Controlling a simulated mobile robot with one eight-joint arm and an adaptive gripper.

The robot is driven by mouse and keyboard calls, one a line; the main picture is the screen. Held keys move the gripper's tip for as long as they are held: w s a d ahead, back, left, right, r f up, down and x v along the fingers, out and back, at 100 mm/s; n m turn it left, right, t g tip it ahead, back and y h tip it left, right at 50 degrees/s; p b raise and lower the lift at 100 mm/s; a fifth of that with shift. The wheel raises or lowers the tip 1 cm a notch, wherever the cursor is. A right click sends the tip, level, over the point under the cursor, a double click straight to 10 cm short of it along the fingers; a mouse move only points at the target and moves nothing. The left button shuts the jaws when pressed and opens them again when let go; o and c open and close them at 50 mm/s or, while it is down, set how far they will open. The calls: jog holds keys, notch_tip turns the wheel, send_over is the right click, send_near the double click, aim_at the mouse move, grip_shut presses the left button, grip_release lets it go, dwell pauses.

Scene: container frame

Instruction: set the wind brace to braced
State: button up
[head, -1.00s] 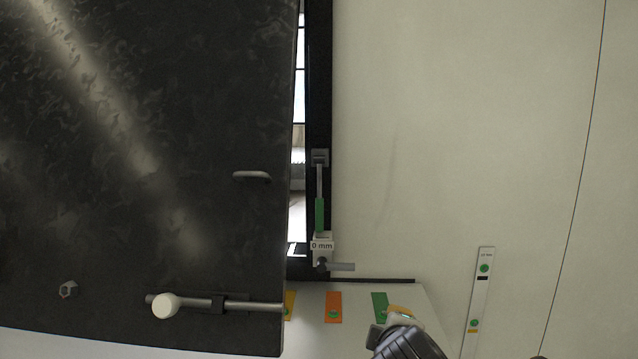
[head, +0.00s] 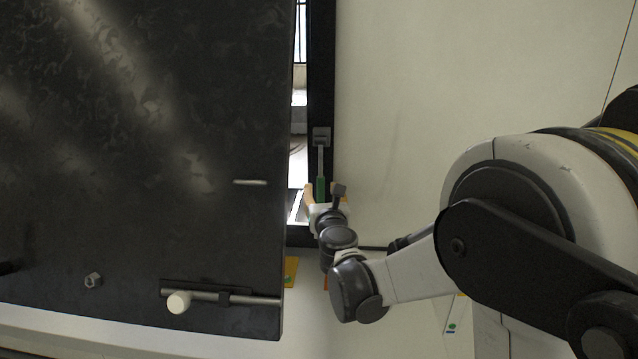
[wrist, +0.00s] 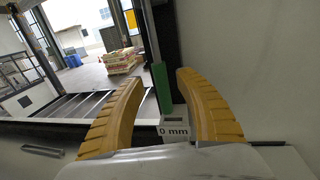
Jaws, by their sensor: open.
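No label names the wind brace. A thin grey rod with a green sleeve (head: 321,187) stands upright on the dark door frame, below a grey bracket (head: 321,136). In the wrist view, the green sleeve (wrist: 161,88) rises above a white block marked "0 mm" (wrist: 174,130). My gripper (head: 323,191) is at the lower end of this rod. Its two yellow fingers are open in the wrist view (wrist: 158,76), with the sleeve showing between them, nearer the right finger. I cannot tell whether they touch it. In the head view my gripper hides the white block.
A dark door panel (head: 140,120) fills the left, with a handle (head: 250,182) and a sliding rod (head: 205,296) with a white knob (head: 178,302). A yellow tag (head: 290,270) shows below. The pale wall (head: 420,80) is bare. Stacked sacks (wrist: 122,61) lie beyond the opening.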

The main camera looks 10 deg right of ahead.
aim_at(321, 185)
jog(key=shift+w+d, duration=0.15)
jog(key=shift+w, duration=0.8)
jog(key=shift+w+d, duration=0.1)
jog(key=shift+w, duration=0.8)
grip_shut()
